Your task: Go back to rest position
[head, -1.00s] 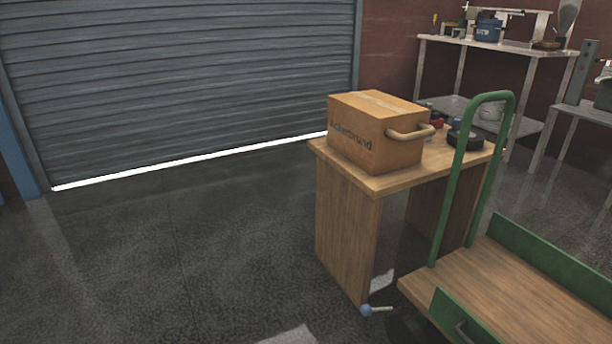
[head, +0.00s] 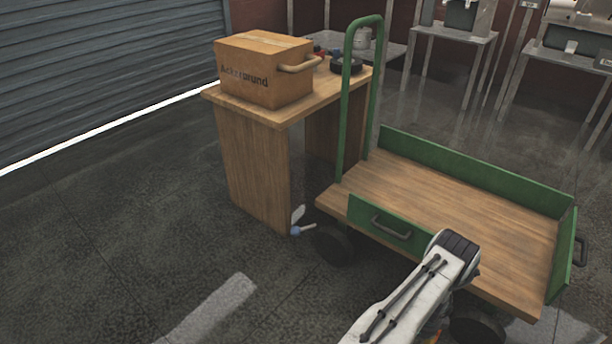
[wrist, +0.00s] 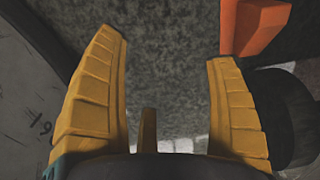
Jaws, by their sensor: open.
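My gripper (wrist: 165,50) shows in the wrist view with its yellow ribbed fingers spread apart. Nothing is between them, and dark speckled floor (wrist: 165,85) lies beyond. In the head view part of my white arm shows at the lower right, in front of the green cart. The gripper itself cannot be made out there.
A green cart (head: 450,205) with a wooden deck stands at the right. A wooden table (head: 255,165) beside it carries a cardboard box (head: 262,70). An orange part (wrist: 255,28) is near the right finger. Floor at the left (head: 90,240) is clear.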

